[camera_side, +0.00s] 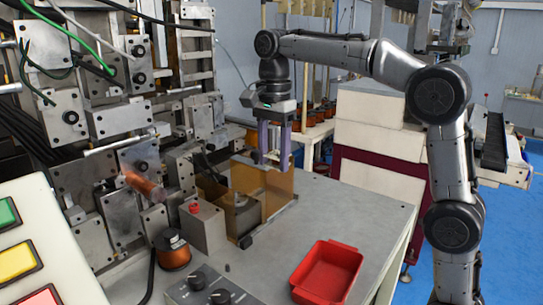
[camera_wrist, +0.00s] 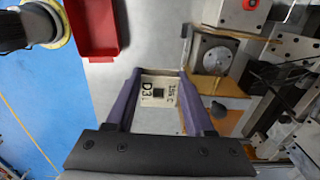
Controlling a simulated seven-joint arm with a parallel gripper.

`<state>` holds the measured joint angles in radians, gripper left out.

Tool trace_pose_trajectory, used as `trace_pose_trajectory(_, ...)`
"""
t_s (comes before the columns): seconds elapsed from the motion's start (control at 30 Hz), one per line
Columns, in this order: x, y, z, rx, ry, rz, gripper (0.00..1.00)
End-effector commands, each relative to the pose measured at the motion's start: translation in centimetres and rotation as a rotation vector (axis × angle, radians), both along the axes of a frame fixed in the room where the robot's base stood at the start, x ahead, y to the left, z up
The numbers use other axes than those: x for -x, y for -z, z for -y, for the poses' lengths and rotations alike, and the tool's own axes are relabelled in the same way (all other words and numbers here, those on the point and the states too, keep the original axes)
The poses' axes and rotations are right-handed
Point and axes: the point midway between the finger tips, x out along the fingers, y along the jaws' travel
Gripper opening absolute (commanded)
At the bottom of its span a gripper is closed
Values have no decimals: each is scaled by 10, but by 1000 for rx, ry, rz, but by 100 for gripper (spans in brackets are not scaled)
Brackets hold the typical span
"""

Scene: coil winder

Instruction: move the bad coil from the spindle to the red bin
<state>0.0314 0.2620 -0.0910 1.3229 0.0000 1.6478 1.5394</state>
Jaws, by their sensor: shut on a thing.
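My gripper (camera_side: 273,165) hangs with its purple fingers down above the amber-walled enclosure. It is shut on a small white piece with a printed label (camera_wrist: 158,90), seen between the fingers in the wrist view. A copper coil (camera_side: 145,187) is on the machine's front at left, probably on the spindle. Another copper coil (camera_side: 174,252) stands on the grey table. I cannot tell which coil is bad. The red bin (camera_side: 327,272) is on the table at front right and looks empty; it also shows at upper left in the wrist view (camera_wrist: 92,28).
The amber-walled enclosure (camera_side: 277,190) stands beneath my gripper. A grey box with a red button (camera_side: 205,228) is to its left. Black knobs (camera_side: 221,297) are at the table's front. The tabletop (camera_side: 365,215) between enclosure and bin is clear.

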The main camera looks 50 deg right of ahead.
Motion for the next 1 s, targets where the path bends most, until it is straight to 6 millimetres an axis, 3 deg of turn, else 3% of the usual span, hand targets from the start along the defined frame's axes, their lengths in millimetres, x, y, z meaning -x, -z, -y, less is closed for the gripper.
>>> trace_pose_trajectory(0.23, -1, 0, 0, 0, 3, 0, 2)
trace_pose_trajectory(0.47, 13, 19, 0, 0, 13, -1, 2)
trace_pose_trajectory(0.57, 39, 27, -4, 0, 13, 0, 2)
trace_pose_trajectory(1.0, 190, 54, -21, 1, -26, 5, 2)
